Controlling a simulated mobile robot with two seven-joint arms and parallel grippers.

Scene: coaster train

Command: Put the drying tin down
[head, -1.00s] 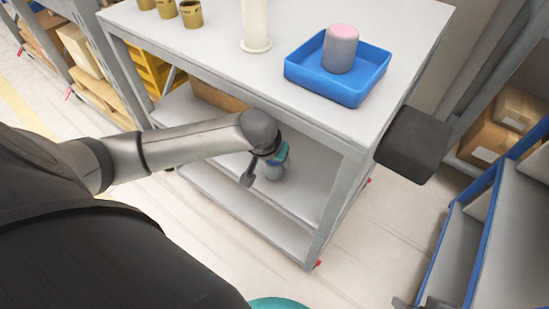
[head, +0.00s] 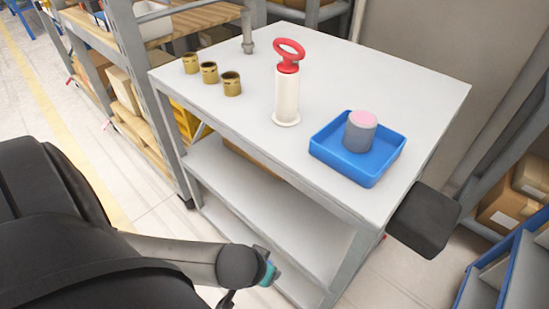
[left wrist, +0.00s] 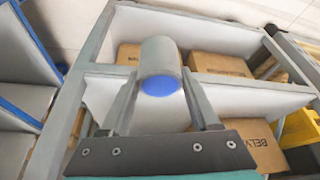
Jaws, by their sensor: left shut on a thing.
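In the left wrist view my left gripper (left wrist: 160,78) is shut on a grey tin (left wrist: 158,54), whose blue round end faces the camera. A finger lies on each side of it. In the head view my left wrist is low in front of the cart's (head: 405,80) lower shelves, below its top; the fingers and held tin are hidden or too small to make out there. Another grey tin with a pink top (head: 360,132) stands upright in a blue tray (head: 340,168) on the cart top. My right gripper is out of view.
On the cart top stand a white cylinder with a red ring handle (head: 287,95) and several brass-coloured cups (head: 232,84). The top's back and front right are bare. Cardboard boxes (left wrist: 218,64) show beyond the shelves. A blue-edged rack (head: 510,270) stands at the right.

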